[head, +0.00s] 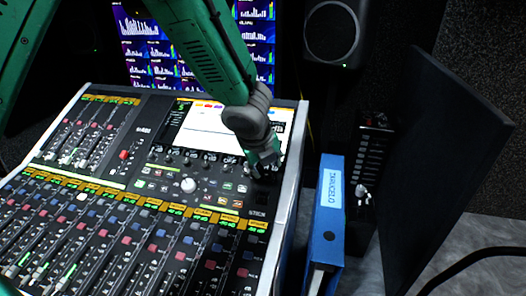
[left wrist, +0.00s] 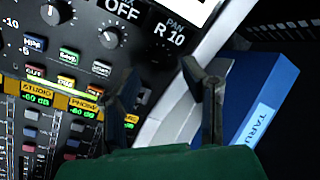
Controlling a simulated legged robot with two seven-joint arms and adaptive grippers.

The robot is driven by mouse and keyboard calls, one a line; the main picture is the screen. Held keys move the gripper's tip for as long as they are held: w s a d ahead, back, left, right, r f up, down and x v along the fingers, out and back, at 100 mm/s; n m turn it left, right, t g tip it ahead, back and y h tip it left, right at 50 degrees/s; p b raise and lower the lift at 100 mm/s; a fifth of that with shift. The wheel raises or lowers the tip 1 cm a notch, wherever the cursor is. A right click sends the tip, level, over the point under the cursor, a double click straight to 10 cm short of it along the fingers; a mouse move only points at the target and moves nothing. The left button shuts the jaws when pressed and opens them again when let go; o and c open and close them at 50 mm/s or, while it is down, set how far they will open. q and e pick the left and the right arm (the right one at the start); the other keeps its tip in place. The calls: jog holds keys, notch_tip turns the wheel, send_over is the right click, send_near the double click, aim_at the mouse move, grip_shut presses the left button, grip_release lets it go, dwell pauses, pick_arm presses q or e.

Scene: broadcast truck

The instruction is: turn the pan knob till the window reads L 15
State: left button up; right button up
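The mixing console (head: 130,255) fills the lower left of the head view. In the left wrist view, the pan window (left wrist: 169,34) is lit white-on-black and reads R 10. The pan knob is hard to pick out in the dark area below the window, near my fingers. My left gripper (head: 264,158) is low over the console's right side in the head view. In the left wrist view, its fingers (left wrist: 165,75) are apart, with no held thing clear between them. Whether either finger touches the knob cannot be told. My right gripper is not in view.
A blue binder (head: 327,225) stands just right of the console; it also shows in the left wrist view (left wrist: 262,90). A fader unit (head: 370,165) and a dark panel (head: 440,150) are farther right. A speaker (head: 335,32) and lit monitors (head: 150,50) stand behind.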

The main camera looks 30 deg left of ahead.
aim_at(267, 174)
pick_arm(q)
jog(key=v, duration=0.8)
jog(key=s+d+n+g+h+p, duration=0.25)
jog(key=n+p, duration=0.45)
jog(key=n, duration=0.4)
jog(key=w+a+r+n+t+y+p, duration=0.1)
jog(key=w+a+n+t+y+p, duration=0.15)
jog(key=n+p, duration=0.95)
jog(key=w+f+n+b, duration=0.1)
jog(key=f+b, duration=0.1)
jog(key=f, duration=0.2)
jog(key=w+f+n+b, duration=0.2)
jog(key=f, duration=0.2)
jog(key=w+a+f+n+b, duration=0.1)
jog(key=w+f, duration=0.1)
jog(key=f, duration=0.2)
jog(key=shift+n+g+h+b, duration=0.3)
jog(key=shift+n+h+b, duration=0.1)
